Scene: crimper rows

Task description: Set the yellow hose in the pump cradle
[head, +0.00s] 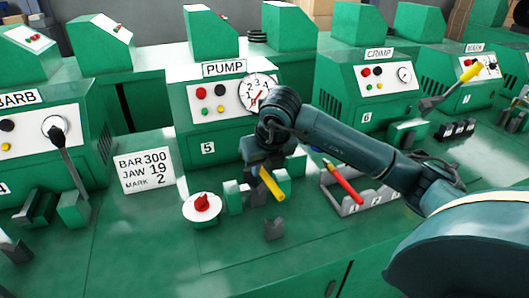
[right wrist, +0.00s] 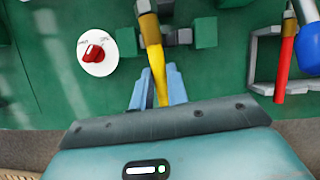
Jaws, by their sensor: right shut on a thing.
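The yellow hose (head: 271,184) is held by my right gripper (head: 262,168) over the pump cradle, in front of the machine labelled PUMP (head: 223,69). In the right wrist view the hose (right wrist: 158,70) runs up from between the blue fingers of the gripper (right wrist: 158,90), with a metal fitting at its far end. The cradle's green and grey blocks (head: 234,196) also show on both sides of the hose in the right wrist view (right wrist: 205,33). I cannot tell whether the hose touches the cradle. My left gripper is not in view.
A white dial with a red knob (head: 202,207) sits left of the cradle. A grey tray (head: 347,209) with a red hose (head: 343,182) lies to the right. A small grey block (head: 274,229) stands in front. A sign (head: 144,168) reads BAR 300, JAW 19, MARK 2.

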